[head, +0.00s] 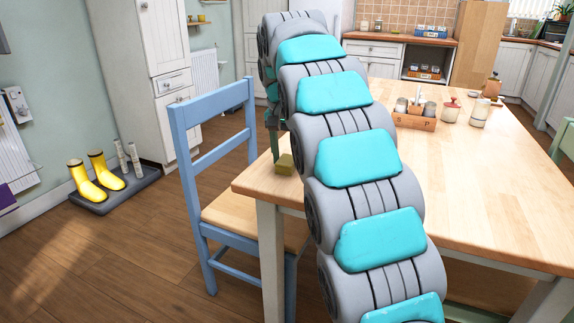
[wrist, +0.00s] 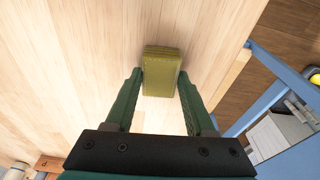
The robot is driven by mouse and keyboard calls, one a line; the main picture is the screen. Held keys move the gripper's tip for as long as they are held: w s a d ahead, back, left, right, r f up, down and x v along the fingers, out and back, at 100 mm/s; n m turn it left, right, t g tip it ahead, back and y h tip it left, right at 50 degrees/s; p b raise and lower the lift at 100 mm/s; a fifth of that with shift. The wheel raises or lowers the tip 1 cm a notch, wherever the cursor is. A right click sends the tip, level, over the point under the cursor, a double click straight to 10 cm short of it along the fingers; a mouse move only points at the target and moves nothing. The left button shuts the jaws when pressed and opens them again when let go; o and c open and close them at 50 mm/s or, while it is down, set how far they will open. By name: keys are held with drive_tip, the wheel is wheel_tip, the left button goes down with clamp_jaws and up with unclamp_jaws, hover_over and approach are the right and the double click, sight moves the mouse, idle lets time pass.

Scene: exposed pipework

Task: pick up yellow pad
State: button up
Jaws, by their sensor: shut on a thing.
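The yellow pad (wrist: 162,70) is a small olive-yellow block. In the wrist view it sits between the green fingers of my gripper (wrist: 160,75), which is shut on it. In the head view the pad (head: 284,164) shows at the table's near left corner, left of my arm. It looks to be at the tabletop; I cannot tell whether it touches the wood. My gripper is mostly hidden behind my arm in the head view.
The wooden table (head: 480,190) carries a condiment caddy (head: 414,120) and jars (head: 450,111) further back. A blue chair (head: 215,150) stands close against the table's left side. Yellow boots (head: 95,178) stand on a floor tray at left. The table's right part is clear.

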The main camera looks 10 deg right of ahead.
sight(288, 159)
drive_tip(key=c, duration=0.4)
drive_tip(key=shift+c, duration=0.2)
drive_tip(key=shift+r, duration=0.15)
drive_tip(key=shift+r, duration=1.55)
drive_tip(key=shift+s+r, duration=0.1)
drive_tip(key=s+d, duration=0.1)
drive_tip(key=s, duration=0.4)
drive_tip(key=s+d+r+b, duration=0.1)
drive_tip(key=s+d, duration=0.1)
drive_tip(key=s, duration=0.3)
drive_tip(key=s+d+b, duration=0.1)
drive_tip(key=s+d, duration=0.1)
drive_tip(key=s, duration=0.3)
drive_tip(key=shift+r, duration=0.25)
